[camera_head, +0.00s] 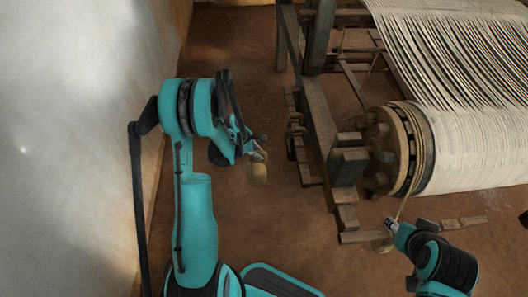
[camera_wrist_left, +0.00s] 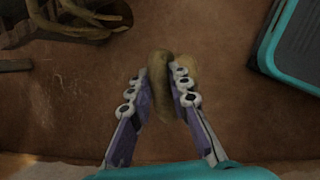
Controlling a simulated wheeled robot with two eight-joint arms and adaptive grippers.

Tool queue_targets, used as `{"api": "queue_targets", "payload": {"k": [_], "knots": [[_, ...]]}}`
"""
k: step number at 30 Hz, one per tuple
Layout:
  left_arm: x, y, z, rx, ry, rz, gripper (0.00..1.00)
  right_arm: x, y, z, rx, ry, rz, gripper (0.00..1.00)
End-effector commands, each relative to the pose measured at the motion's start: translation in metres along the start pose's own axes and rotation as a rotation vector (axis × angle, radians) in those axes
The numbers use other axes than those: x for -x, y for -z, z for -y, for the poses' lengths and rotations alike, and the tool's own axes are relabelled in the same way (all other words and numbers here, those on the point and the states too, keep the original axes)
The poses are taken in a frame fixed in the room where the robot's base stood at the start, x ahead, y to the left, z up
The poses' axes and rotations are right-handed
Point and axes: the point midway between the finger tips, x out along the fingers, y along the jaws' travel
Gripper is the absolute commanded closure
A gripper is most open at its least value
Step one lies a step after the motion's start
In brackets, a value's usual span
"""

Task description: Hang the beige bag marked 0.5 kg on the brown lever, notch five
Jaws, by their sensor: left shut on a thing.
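My left gripper (camera_head: 246,147) is shut on the top of a small beige bag (camera_head: 258,174), which hangs below it over the open floor. In the left wrist view the bag's tan neck or loop (camera_wrist_left: 159,85) is between the fingers, with a rounder part (camera_wrist_left: 188,72) behind the right finger. No weight mark is readable. A notched brown wooden lever (camera_head: 301,165) lies to the right of the bag, apart from it. My right gripper (camera_head: 389,228) is by a rope end near the beam, with a small beige lump (camera_head: 382,245) below it; its jaws are too small to judge.
The loom's wooden frame (camera_head: 322,125) and the cloth beam (camera_head: 412,150) with striped warp fill the right. A rope (camera_head: 405,200) runs down from the beam. A pale wall (camera_head: 75,130) bounds the left.

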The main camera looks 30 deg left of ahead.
Motion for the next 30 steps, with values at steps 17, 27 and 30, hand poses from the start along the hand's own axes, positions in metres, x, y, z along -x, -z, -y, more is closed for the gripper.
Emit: {"api": "queue_targets", "payload": {"k": [17, 27, 30], "knots": [[0.024, 0.047, -0.001, 0.002, -0.001, 0.001, 1.0, -0.003, -0.002, 0.0, 0.0, 0.0, 0.0, 0.6], [0.038, 0.074, -0.002, 0.002, -0.001, 0.0, 1.0, -0.005, -0.004, 0.0, 0.0, 0.0, 0.0, 0.6], [0.043, 0.082, -0.002, 0.003, 0.0, 0.0, 1.0, -0.005, -0.004, 0.0, 0.0, 0.0, 0.0, 0.6]]}}
